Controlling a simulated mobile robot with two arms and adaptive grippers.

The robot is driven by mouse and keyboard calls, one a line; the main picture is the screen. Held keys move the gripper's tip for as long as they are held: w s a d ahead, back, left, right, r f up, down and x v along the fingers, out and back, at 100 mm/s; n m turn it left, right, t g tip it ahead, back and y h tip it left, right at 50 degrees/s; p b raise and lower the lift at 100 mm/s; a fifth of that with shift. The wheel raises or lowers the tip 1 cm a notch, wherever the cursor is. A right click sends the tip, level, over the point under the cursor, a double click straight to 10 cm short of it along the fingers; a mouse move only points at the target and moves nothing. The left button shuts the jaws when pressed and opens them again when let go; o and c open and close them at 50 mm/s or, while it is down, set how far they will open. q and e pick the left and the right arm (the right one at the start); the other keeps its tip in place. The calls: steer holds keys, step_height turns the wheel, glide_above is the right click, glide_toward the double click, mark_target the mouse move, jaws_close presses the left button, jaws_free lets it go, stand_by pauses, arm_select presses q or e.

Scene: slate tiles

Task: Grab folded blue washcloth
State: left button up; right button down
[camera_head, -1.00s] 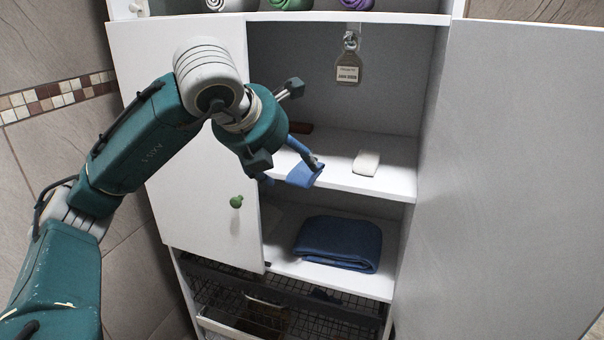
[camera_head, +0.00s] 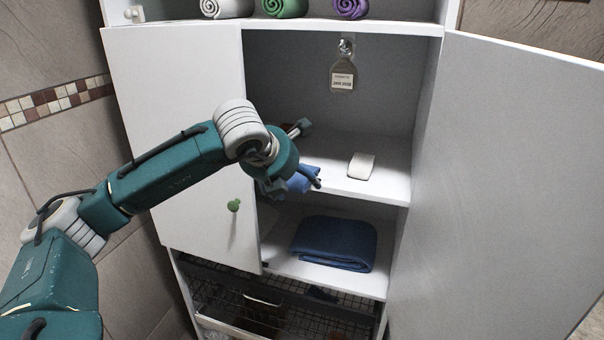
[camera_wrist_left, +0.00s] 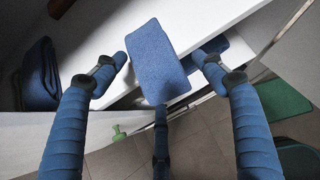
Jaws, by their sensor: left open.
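A folded blue washcloth (camera_head: 303,178) lies at the front edge of the middle shelf (camera_head: 385,187). In the left wrist view the washcloth (camera_wrist_left: 158,58) shows between the spread blue fingers of my left gripper (camera_wrist_left: 157,68), partly over the white shelf edge. The fingers appear apart from its sides; contact cannot be told. In the head view my left gripper (camera_head: 298,186) is at the washcloth, and its fingers and wrist hide part of it. My right gripper is not in view.
A larger dark blue folded towel (camera_head: 335,243) lies on the lower shelf. A white bar (camera_head: 361,166) sits right of the washcloth. The left door (camera_head: 180,130) with green knob (camera_head: 234,206) and the open right door (camera_head: 500,180) flank the cabinet. Wire baskets (camera_head: 230,300) are below.

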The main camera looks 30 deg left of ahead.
arm_select(q)
steer(key=shift+s, duration=0.1)
steer(key=c, duration=1.2)
steer(key=shift+r, duration=0.1)
